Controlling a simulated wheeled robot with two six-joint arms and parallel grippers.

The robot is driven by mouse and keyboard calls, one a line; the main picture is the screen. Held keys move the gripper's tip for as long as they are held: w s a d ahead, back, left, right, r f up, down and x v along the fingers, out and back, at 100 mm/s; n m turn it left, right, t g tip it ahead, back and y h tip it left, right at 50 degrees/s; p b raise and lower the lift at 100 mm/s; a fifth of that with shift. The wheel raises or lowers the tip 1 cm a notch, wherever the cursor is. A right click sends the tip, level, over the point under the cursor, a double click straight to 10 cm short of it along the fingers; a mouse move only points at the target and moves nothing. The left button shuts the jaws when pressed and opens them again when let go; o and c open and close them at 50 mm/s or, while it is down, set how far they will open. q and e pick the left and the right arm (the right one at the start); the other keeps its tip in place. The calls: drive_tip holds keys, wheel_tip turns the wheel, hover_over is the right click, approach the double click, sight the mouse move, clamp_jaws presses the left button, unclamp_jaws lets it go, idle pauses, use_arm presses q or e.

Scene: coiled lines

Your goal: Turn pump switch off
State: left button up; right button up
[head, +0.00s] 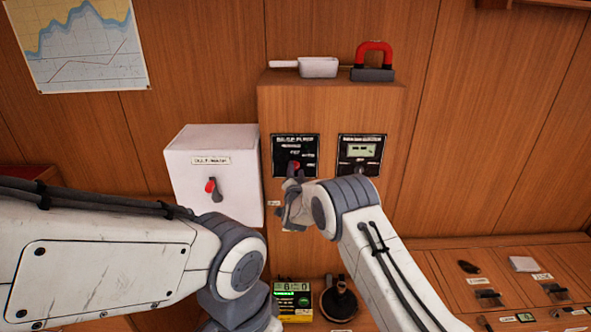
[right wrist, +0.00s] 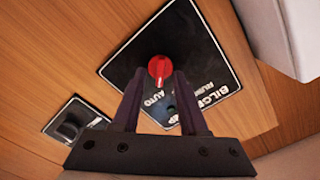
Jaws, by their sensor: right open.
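The pump switch is a red rotary knob (right wrist: 160,68) on a black plate (right wrist: 205,75) lettered "BILGE" and "AUTO". In the head view the plate (head: 283,150) is on the front of a wooden box, and the knob (head: 294,165) shows just above my right gripper (head: 291,179). My right gripper (right wrist: 158,77) is open, its two fingertips close to either side of the knob in the right wrist view. I cannot tell whether they touch it. My left arm comes in from the left; its gripper is out of view.
A white box (head: 211,165) with a red-tipped lever (head: 212,188) is left of the plate. A second black panel (head: 361,150) with a display and knob is to the right. A white scoop (head: 318,67) and red-handled object (head: 373,60) sit on top. Several switches line the lower right bench.

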drive_tip(key=shift+w, duration=0.25)
clamp_jaws()
